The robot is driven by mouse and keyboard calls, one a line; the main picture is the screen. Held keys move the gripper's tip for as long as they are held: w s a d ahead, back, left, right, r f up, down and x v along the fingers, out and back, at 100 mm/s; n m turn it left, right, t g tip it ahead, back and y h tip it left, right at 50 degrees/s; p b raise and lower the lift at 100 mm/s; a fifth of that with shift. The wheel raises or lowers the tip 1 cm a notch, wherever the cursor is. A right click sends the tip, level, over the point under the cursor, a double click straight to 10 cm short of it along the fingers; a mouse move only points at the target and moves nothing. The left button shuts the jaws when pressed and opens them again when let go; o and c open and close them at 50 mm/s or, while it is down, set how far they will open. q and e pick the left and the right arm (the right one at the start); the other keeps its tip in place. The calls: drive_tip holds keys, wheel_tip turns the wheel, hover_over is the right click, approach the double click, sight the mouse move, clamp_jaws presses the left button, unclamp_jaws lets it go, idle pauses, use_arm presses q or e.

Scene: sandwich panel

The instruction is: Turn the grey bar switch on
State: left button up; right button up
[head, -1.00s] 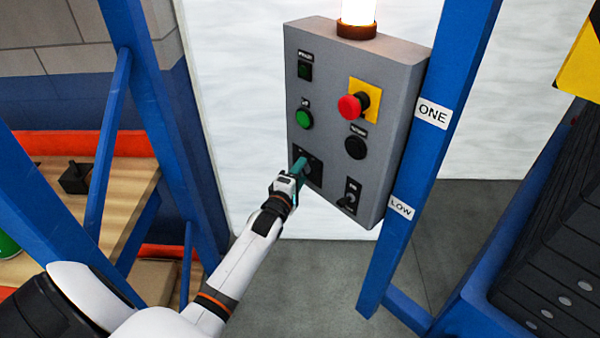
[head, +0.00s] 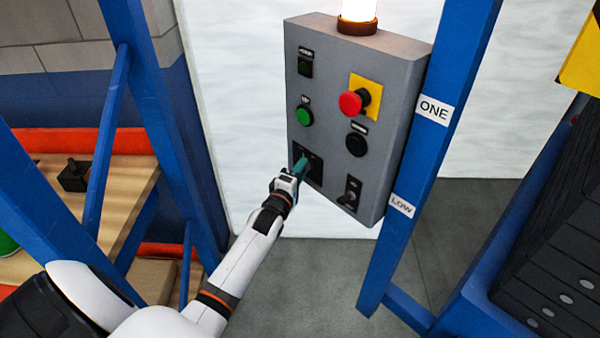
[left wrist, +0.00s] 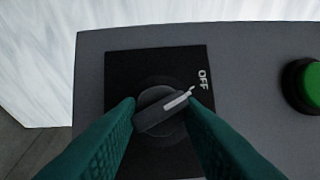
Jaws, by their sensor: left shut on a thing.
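The grey bar switch (left wrist: 160,112) is a dark rotary knob with a white line on its bar, on a black square plate (left wrist: 126,70) in the left wrist view. The line points up and right, toward the white OFF label (left wrist: 203,79). My left gripper (left wrist: 166,106) has its green fingers on both sides of the bar and is shut on it. In the head view, my left gripper (head: 302,164) is at the black plate (head: 316,172) at the lower left of the grey panel (head: 330,92); its fingers hide most of the switch there. My right gripper is not in view.
Above the switch is a green button (head: 304,117). To the right are a red mushroom button (head: 352,104), a black button (head: 356,145) and a small lever switch (head: 350,194). A blue post (head: 425,150) stands close to the panel's right side.

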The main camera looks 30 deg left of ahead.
use_arm(q)
drive_tip(key=m+t+h+b, duration=0.1)
drive_tip(key=m+b, duration=0.1)
drive_tip(key=m, duration=0.2)
drive_tip(key=m+t+h+b, duration=0.1)
drive_tip(key=m+b, duration=0.2)
drive_tip(key=m, duration=0.1)
drive_tip(key=f+m+t+h+b, duration=0.1)
drive_tip(key=m+b, duration=0.1)
drive_tip(key=m, duration=0.2)
drive_tip(key=shift+a+m+t+b, duration=0.25)
drive_tip(key=shift+m+t+b, duration=0.05)
drive_tip(key=shift+b, duration=0.1)
drive_tip(key=shift+r+m+h, duration=0.1)
drive_tip(key=shift+m+h, duration=0.2)
drive_tip(key=o, duration=1)
drive_tip(key=shift+c, duration=0.2)
